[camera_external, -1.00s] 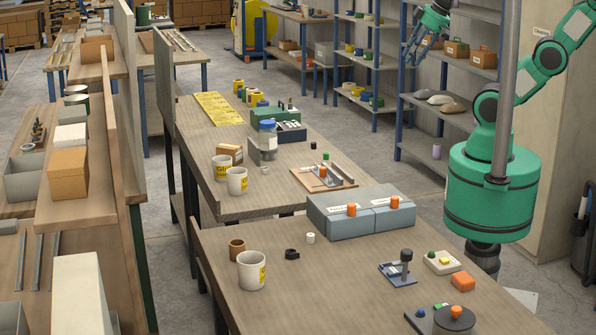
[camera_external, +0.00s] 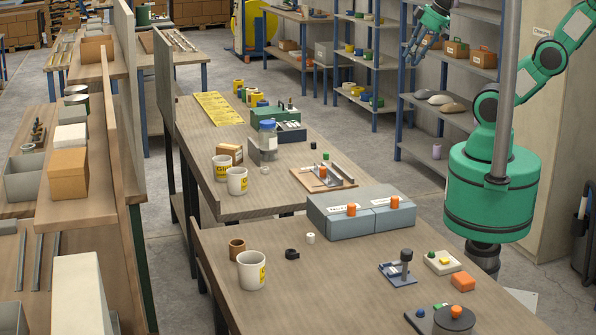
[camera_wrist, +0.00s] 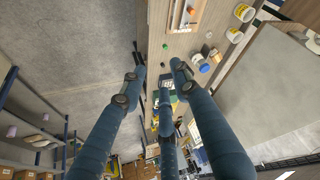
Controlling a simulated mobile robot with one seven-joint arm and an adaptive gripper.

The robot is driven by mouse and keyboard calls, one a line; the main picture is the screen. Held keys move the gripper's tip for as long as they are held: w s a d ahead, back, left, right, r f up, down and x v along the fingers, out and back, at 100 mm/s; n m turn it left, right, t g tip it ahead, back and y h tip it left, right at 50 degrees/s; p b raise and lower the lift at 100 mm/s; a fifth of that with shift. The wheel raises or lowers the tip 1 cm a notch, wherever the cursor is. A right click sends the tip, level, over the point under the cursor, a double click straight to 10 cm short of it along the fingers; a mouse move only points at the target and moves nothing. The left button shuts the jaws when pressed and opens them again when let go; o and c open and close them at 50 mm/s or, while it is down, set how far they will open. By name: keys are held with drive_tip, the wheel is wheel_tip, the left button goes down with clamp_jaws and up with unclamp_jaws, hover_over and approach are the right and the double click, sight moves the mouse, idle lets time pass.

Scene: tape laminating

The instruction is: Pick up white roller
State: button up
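The white roller (camera_external: 310,238) appears to be the small white cylinder standing upright on the near workbench (camera_external: 330,285), in front of the blue-grey case (camera_external: 345,228). A black tape-like ring (camera_external: 292,254) lies just left of and in front of it. My gripper (camera_external: 413,48) is high at the upper right, well away from the roller and above the bench. In the wrist view my gripper (camera_wrist: 155,80) has its three dark blue fingers spread apart with nothing between them. I cannot make out the roller in the wrist view.
A white mug (camera_external: 251,270) and a brown cup (camera_external: 237,249) stand left of the roller. A black stamp-like tool (camera_external: 404,266), an orange block (camera_external: 463,282) and a dark round base (camera_external: 455,320) are at the right. The bench centre is clear. Shelves (camera_external: 450,110) stand behind my gripper.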

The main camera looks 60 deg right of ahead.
idle(0.3)
drive_tip(key=w+a+f+n+g, duration=0.1)
drive_tip(key=w+a+n, duration=1)
drive_tip(key=w+a, duration=0.2)
drive_tip(key=w+a+f+n+g, duration=0.1)
drive_tip(key=w+a+f+n, duration=0.15)
drive_tip(key=a, duration=0.25)
drive_tip(key=w+a+f+n, duration=0.1)
drive_tip(key=a+f+n, duration=0.1)
drive_tip(key=a+n, duration=0.25)
drive_tip(key=w+a+f+n+g, duration=0.1)
drive_tip(key=a+f+n, duration=0.1)
drive_tip(key=a, duration=0.4)
drive_tip(key=s+a+f+n, duration=0.4)
drive_tip(key=a+f+n, duration=0.4)
drive_tip(key=a, duration=0.7)
drive_tip(key=s+a+f+n, duration=0.4)
drive_tip(key=a+f+n, duration=0.4)
drive_tip(key=a+f, duration=0.4)
drive_tip(key=a, duration=0.3)
drive_tip(key=shift+a+f+g+p, duration=0.3)
drive_tip(key=shift+f+g, duration=0.1)
drive_tip(key=shift+w+f, duration=0.1)
drive_tip(key=shift+f, duration=0.05)
drive_tip(key=b, duration=0.1)
hover_over(313, 236)
drive_tip(key=shift+d+f, duration=0.1)
drive_tip(key=shift+f, duration=4.05)
